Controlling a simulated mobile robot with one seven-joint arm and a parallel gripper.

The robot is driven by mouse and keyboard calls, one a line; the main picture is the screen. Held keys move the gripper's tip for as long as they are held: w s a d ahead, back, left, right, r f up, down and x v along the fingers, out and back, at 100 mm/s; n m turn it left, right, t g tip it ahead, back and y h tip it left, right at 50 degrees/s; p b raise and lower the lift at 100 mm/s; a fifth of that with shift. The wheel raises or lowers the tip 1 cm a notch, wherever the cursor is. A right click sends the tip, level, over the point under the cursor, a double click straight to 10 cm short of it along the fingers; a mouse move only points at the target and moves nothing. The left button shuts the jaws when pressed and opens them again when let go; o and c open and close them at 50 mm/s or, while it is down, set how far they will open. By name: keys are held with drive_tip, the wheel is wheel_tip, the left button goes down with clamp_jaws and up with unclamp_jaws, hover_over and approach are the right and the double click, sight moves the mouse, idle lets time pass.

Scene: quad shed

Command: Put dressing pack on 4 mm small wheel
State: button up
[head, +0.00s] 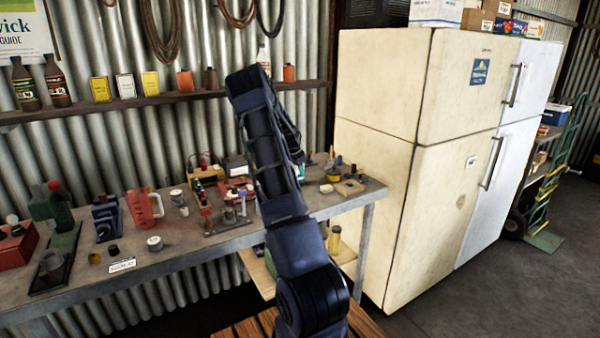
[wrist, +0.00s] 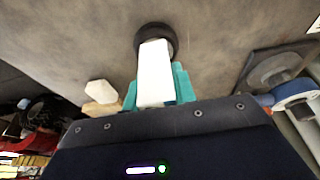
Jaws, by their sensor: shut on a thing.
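In the wrist view my gripper (wrist: 156,84) has its teal fingers shut on a white block, which I take to be the dressing pack (wrist: 154,62). The pack points away from the palm, toward the bench top. A dark round thing, apparently the 4 mm small wheel (wrist: 157,28), lies on the bench right at the pack's far end. The pack covers part of the wheel in this view. I cannot tell whether the two touch. In the head view my own arm hides the gripper, the pack and the wheel.
The grey bench (head: 190,245) bears several small items, including a red jug (head: 146,208). A cream fridge (head: 400,190) stands right of it. In the wrist view a white knob-like piece (wrist: 100,92) lies left of the fingers, and a dark tray (wrist: 245,75) lies right.

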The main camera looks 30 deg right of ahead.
drive_tip(key=shift+f, duration=0.15)
drive_tip(key=o, duration=0.9)
drive_tip(key=shift+o, duration=0.2)
drive_tip(key=v, duration=1.2)
drive_tip(key=s+a+r+n+t+y, duration=0.2)
drive_tip(key=s+a+r+n, duration=0.3)
drive_tip(key=s+a+r, duration=0.6)
drive_tip(key=s+a+r+n+y, duration=0.2)
drive_tip(key=s+a+r+n, duration=0.25)
drive_tip(key=s+a, duration=0.7)
drive_tip(key=s+a+n+t, duration=0.1)
drive_tip(key=s+a+n, duration=0.3)
drive_tip(key=s, duration=0.8)
drive_tip(key=s+a+f+n+t, duration=0.1)
drive_tip(key=s+a+n, duration=0.3)
drive_tip(key=s+a, duration=0.4)
drive_tip(key=s, duration=0.4)
drive_tip(key=shift+a+f+t+h, duration=0.3)
drive_tip(key=shift+a, duration=0.05)
